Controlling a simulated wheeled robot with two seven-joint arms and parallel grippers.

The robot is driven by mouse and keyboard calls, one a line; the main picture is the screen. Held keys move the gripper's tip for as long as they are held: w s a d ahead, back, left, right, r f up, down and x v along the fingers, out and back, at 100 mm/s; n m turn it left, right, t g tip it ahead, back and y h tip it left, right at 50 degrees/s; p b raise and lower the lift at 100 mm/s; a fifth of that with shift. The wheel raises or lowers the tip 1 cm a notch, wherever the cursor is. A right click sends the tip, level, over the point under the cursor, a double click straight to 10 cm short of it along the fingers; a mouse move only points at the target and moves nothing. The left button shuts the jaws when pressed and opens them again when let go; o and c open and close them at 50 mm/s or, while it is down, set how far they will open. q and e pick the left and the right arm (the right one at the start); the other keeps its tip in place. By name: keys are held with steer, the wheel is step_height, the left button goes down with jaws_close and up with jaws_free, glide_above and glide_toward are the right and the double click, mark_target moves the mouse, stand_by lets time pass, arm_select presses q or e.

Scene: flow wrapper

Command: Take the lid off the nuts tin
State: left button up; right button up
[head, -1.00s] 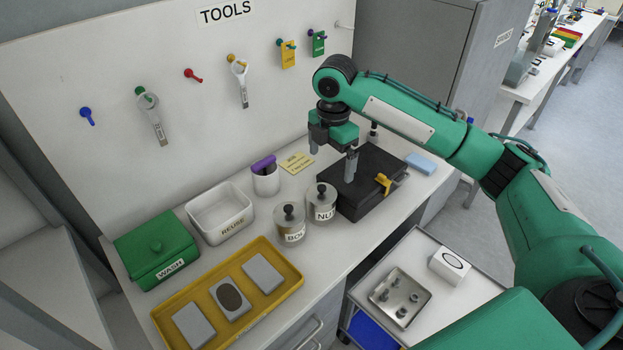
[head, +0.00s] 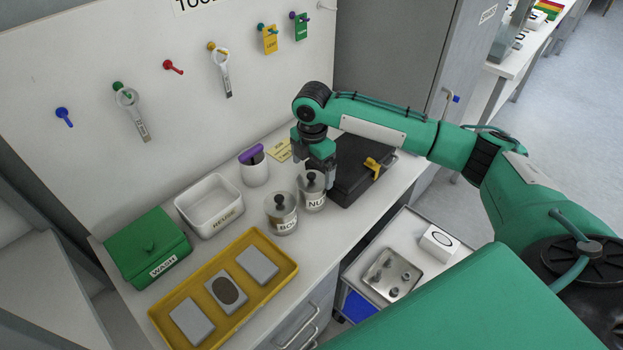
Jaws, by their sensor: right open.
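The nuts tin (head: 316,203) is a grey metal can with a label reading "NU…", standing on the bench. Its lid (head: 303,185) is on it, with a dark knob (head: 311,177) on top. My right gripper (head: 317,167) is open, pointing down just over and behind the lid, with its fingers close to the knob. I cannot tell whether a finger touches the knob. My left gripper is out of view.
The bolts tin (head: 285,224) stands close on the left of the nuts tin. A black box (head: 355,165) with a yellow clamp is on the right. A white reuse bin (head: 200,218), a green wash box (head: 130,253) and a yellow tray (head: 277,289) stand left.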

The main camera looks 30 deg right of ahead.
mark_target(311, 175)
step_height(311, 175, down, 2)
steer(key=shift+a+f, duration=0.1)
steer(key=shift+f, duration=0.55)
steer(key=shift+c, duration=0.4)
steer(key=c, duration=0.9)
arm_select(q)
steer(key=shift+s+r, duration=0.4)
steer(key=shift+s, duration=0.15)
arm_select(e)
steer(key=shift+c, duration=0.2)
steer(key=shift+r, duration=0.1)
